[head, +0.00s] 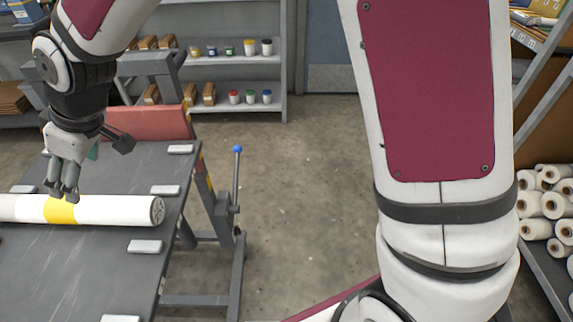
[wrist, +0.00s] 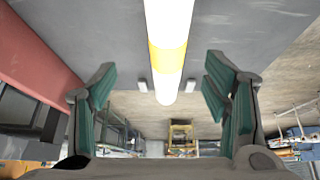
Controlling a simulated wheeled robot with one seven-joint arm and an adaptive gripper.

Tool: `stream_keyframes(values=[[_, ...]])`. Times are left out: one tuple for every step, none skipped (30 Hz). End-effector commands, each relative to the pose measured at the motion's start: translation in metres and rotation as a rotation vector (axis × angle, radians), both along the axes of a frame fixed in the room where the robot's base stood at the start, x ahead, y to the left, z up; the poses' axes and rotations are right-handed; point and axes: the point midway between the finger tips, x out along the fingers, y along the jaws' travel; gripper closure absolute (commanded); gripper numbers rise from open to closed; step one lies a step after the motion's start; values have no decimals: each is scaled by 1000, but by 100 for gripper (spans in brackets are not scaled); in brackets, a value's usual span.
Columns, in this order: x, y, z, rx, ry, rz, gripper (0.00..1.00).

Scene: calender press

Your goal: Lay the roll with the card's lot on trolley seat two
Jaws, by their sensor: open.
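A white roll (head: 110,209) with a yellow band lies across the dark sloping table at the left in the head view. My gripper (head: 63,192) is at the yellow band, fingers pointing down. In the wrist view my gripper (wrist: 160,100) is open, with green pads wide apart. The roll (wrist: 169,25) runs between the two fingers' lines, and I see no finger touching it. No lot card is readable, and I cannot make out a trolley seat two.
The dark table (head: 85,275) has several light pads and a red board (head: 150,122) at its back. A blue-knobbed lever (head: 237,165) stands at its right side. Shelves with jars (head: 225,50) are behind. Several rolls (head: 548,205) are stacked at the right. The middle floor is clear.

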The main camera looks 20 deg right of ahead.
Motion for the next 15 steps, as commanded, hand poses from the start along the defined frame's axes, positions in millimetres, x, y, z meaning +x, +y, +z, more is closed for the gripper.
stream_keyframes(values=[[-1,-19,7,-31,-7,-31,31],[-2,-33,10,-52,-8,-55,31],[-4,-53,16,-82,-8,-92,31],[-7,-70,20,-107,-6,-124,31],[-10,-87,25,-130,-5,-159,31],[-15,-110,32,-160,-1,-209,31],[-20,-127,36,-179,2,-246,31],[-25,-144,41,-196,7,-285,31],[-33,-166,48,-218,13,-338,31],[-40,-183,52,-232,20,-379,31],[-47,-199,57,-243,26,-421,31],[-58,-219,63,-257,35,-477,31],[-67,-234,67,-264,43,-519,31],[-76,-248,70,-270,52,-561,31],[-90,-266,75,-274,64,-618,31]])
